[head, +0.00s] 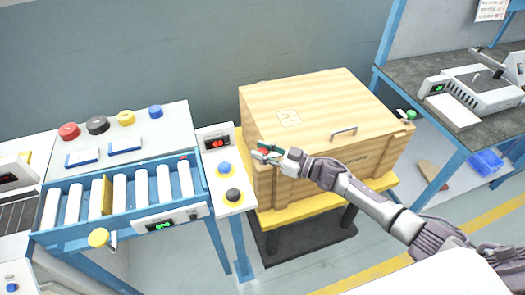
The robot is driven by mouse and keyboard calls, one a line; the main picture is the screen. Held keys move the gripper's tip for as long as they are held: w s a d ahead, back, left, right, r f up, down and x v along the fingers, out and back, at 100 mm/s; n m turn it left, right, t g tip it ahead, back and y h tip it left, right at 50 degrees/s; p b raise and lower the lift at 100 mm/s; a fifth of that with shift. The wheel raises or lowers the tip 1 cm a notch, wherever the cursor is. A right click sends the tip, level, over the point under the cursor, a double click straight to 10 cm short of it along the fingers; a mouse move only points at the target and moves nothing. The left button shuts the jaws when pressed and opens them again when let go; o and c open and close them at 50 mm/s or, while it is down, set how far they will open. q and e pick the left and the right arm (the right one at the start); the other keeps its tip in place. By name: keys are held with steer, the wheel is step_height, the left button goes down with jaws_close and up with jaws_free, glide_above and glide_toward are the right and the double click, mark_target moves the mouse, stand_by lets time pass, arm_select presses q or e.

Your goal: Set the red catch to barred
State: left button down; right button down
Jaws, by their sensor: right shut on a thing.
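The red catch (263,152) is at the upper left front corner of a wooden crate (300,90). Only a small patch of red shows, as the gripper covers most of it. My right gripper (262,154) is shut on the red catch, with its arm reaching in from the lower right across the crate's front. The catch's setting cannot be made out. My left gripper is not in view.
The crate has a metal handle (344,132) and a green knob (410,114) at its right corner. It stands on a yellow platform (290,215). Left of it are a button panel (229,195) and a roller conveyor (120,193). A workbench (450,110) stands at right.

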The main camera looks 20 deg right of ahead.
steer(key=c, duration=0.8)
jaws_free()
steer(key=v, duration=1.2)
